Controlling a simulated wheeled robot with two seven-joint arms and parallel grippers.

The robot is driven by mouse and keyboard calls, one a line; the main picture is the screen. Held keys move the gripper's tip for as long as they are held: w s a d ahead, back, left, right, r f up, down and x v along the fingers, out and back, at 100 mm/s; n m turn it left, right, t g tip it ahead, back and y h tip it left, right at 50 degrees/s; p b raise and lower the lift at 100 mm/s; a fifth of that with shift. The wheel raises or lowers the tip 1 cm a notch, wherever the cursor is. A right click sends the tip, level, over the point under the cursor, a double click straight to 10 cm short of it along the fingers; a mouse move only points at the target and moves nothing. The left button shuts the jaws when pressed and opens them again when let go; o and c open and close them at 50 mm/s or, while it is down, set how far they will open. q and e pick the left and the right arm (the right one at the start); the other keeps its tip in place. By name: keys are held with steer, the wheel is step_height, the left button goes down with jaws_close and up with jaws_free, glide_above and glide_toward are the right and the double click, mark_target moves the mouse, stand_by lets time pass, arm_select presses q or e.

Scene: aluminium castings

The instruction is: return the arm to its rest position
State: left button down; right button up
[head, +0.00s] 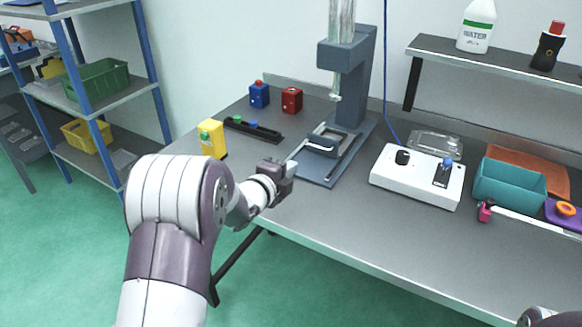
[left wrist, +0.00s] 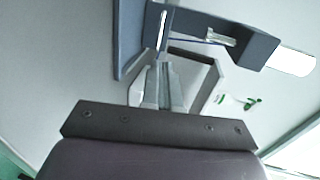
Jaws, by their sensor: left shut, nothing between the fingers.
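My left arm comes in from the bottom left of the head view and reaches over the front left part of the grey table (head: 330,234). Its gripper (head: 292,169) is shut and empty, just left of the grey press stand (head: 322,178). In the left wrist view the closed fingers (left wrist: 165,82) point toward the stand (left wrist: 215,30) and a white box. A small piece of my right arm shows at the bottom right corner of the head view; its gripper is out of view.
A white control box (head: 418,178) and a teal bin (head: 509,186) stand to the right.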

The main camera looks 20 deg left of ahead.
arm_select(q)
steer(key=s+d+n+g+p, duration=0.3)
steer(key=s+n, duration=0.3)
steer(key=s, duration=0.2)
steer(key=s+d+r+n+g+p, duration=0.1)
steer(key=s+d+n+g+p, duration=0.3)
steer(key=s+n+g, duration=0.2)
steer(key=s+d+n+g+y+p, duration=0.1)
steer(key=s+d+n+g+p, duration=0.3)
steer(key=s, duration=0.7)
steer(key=shift+r+n+g, duration=0.15)
steer(key=shift+n+g, duration=0.55)
steer(key=shift+n, duration=0.5)
